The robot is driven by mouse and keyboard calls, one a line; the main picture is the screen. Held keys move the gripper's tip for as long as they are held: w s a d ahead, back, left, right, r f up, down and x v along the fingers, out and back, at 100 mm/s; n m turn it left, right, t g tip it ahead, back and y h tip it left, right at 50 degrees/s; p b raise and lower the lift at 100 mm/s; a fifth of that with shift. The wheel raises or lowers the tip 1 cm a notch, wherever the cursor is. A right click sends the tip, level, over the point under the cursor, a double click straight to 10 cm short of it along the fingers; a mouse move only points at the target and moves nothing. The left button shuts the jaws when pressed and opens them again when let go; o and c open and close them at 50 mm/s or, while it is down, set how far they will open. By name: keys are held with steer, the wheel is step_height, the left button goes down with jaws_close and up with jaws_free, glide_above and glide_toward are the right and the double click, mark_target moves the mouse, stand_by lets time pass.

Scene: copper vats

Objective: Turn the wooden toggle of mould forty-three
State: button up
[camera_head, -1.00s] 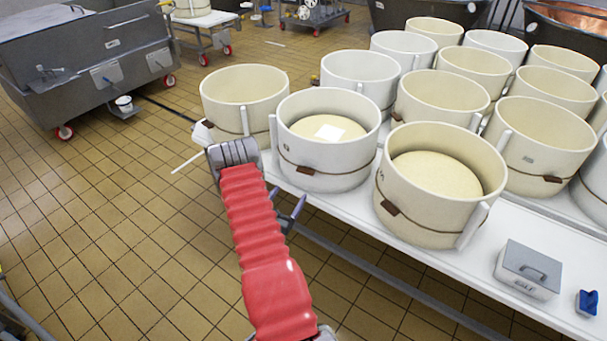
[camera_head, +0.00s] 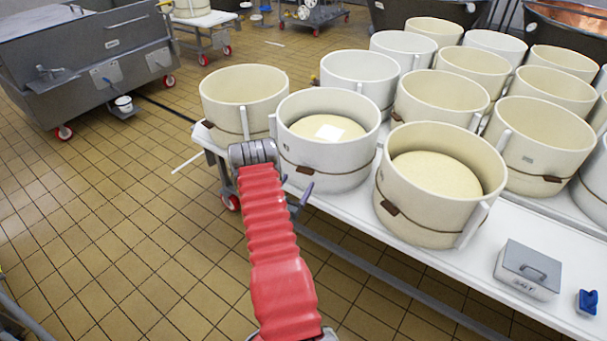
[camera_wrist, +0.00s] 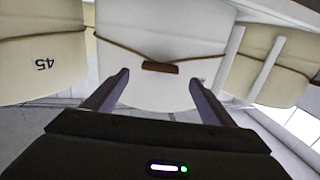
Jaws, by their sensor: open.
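A wooden toggle (camera_wrist: 160,67) sits on the brown cord around a pale mould (camera_wrist: 150,20), centred in the wrist view. In the head view this appears to be the mould (camera_head: 325,181) holding a cheese with a white sheet on top. Its toggle (camera_head: 305,170) shows on the front wall. The number on this mould is too small to read. My gripper (camera_wrist: 159,77) is open, with one finger either side of the toggle in the picture. It looks apart from the toggle; the exact gap is unclear. My wrist partly hides the gripper in the head view.
A neighbouring mould (camera_wrist: 45,65) shows an upside-down 45 in the wrist view. It appears to be the front mould (camera_head: 420,225) in the head view. Several moulds crowd the white table. A grey-lidded box (camera_head: 528,270) and blue object (camera_head: 588,302) lie at right.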

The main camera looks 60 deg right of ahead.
mark_target(304, 173)
steer(key=d, duration=0.6)
steer(key=shift+w+d, duration=0.15)
steer(key=shift+d, duration=0.25)
steer(key=shift+c, duration=0.7)
steer(key=c, duration=0.9)
steer(key=shift+d, duration=0.1)
